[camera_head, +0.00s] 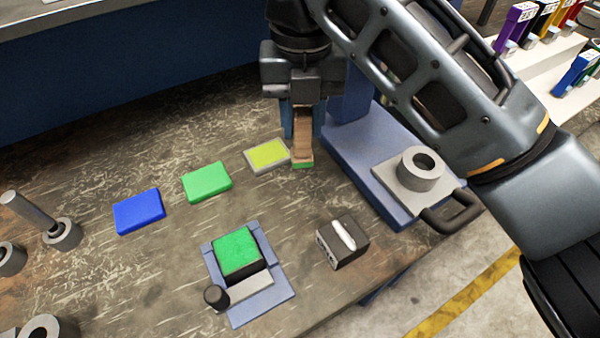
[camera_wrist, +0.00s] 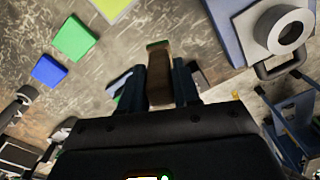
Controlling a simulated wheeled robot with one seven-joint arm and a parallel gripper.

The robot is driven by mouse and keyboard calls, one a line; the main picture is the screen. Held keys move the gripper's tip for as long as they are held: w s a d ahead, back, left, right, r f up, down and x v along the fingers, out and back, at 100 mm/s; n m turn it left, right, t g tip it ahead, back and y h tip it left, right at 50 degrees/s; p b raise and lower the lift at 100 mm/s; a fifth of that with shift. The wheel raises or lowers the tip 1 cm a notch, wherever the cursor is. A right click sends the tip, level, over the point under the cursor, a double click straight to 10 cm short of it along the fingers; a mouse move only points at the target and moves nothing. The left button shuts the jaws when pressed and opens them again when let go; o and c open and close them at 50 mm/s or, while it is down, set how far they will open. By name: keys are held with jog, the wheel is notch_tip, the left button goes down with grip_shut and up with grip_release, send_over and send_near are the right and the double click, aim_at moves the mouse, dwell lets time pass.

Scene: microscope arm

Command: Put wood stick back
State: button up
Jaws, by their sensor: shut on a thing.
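The wood stick (camera_head: 302,150) is a brown upright block with a green lower end. My gripper (camera_head: 303,125) is shut on it and points down, with a blue finger on each side. In the head view its lower end is beside the yellow-topped pad; I cannot tell whether it touches the table. In the wrist view the stick (camera_wrist: 159,80) sits between the two dark fingers (camera_wrist: 160,85). Its upper part is hidden by the gripper.
A yellow pad (camera_head: 267,154), a green block (camera_head: 206,182) and a blue block (camera_head: 139,211) lie in a row. A blue fixture with a green top (camera_head: 237,251) and a small black-and-grey box (camera_head: 342,242) stand in front. A blue stand with a grey ring (camera_head: 421,168) is right.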

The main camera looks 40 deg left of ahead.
aim_at(302, 110)
jog(key=shift+f+p, duration=0.45)
jog(key=shift+f, duration=3.9)
jog(key=shift+f, duration=0.1)
jog(key=o, duration=1.1)
jog(key=shift+c, duration=0.2)
notch_tip(302, 110, up, 10)
jog(key=p, duration=0.7)
jog(key=shift+r, duration=1.1)
